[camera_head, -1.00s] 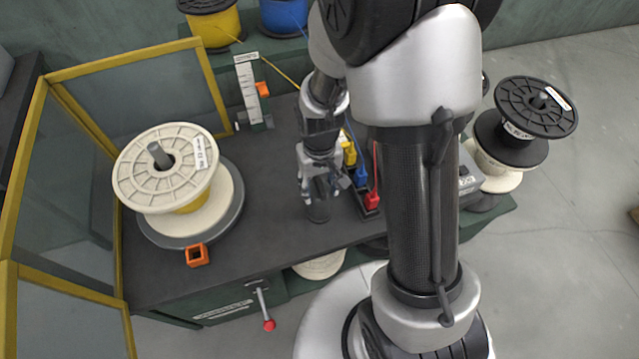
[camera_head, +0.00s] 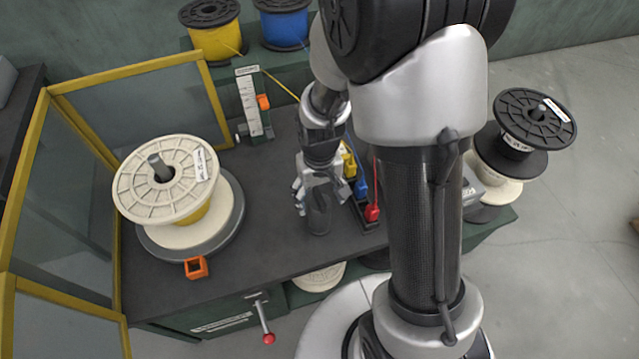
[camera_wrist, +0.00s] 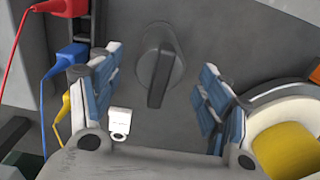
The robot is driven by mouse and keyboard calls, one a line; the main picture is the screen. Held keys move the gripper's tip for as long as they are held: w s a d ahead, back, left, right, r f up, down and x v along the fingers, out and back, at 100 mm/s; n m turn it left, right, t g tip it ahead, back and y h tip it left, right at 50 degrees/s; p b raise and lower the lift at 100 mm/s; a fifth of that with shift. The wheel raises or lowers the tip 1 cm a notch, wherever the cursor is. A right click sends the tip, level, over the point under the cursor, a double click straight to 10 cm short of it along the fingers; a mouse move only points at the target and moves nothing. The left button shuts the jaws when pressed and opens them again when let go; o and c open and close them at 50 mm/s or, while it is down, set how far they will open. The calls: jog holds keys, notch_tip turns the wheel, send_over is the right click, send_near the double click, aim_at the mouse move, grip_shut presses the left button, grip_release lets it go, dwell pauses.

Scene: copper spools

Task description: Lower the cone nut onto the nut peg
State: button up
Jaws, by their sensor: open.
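A dark grey round part, apparently the cone nut (camera_head: 319,220), stands upright on the dark bench top below my gripper (camera_head: 320,200). In the wrist view the cone nut (camera_wrist: 177,72) is a dark disc with a narrow raised bar across it. It lies between my fingers and apart from both. My gripper (camera_wrist: 162,58) is open, with blue-padded fingers spread on either side and nothing held. No separate nut peg can be made out; whether one is hidden under the nut, I cannot tell.
A cream spool (camera_head: 140,190) sits on a grey disc at the left, with an orange block (camera_head: 196,267) in front. Red, blue and yellow plugs (camera_head: 372,212) stand close right of my gripper. Yellow-framed panels (camera_head: 140,63) border the bench. Bench between spool and gripper is clear.

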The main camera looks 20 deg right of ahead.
notch_tip(320, 180, up, 11)
dwell(0.3)
jog(key=shift+r, duration=0.1)
dwell(0.5)
jog(key=s+r+t, duration=0.4)
jog(key=s+r, duration=0.9)
jog(key=s, duration=0.2)
jog(key=shift+r+t, duration=0.15)
jog(key=shift+t, duration=0.15)
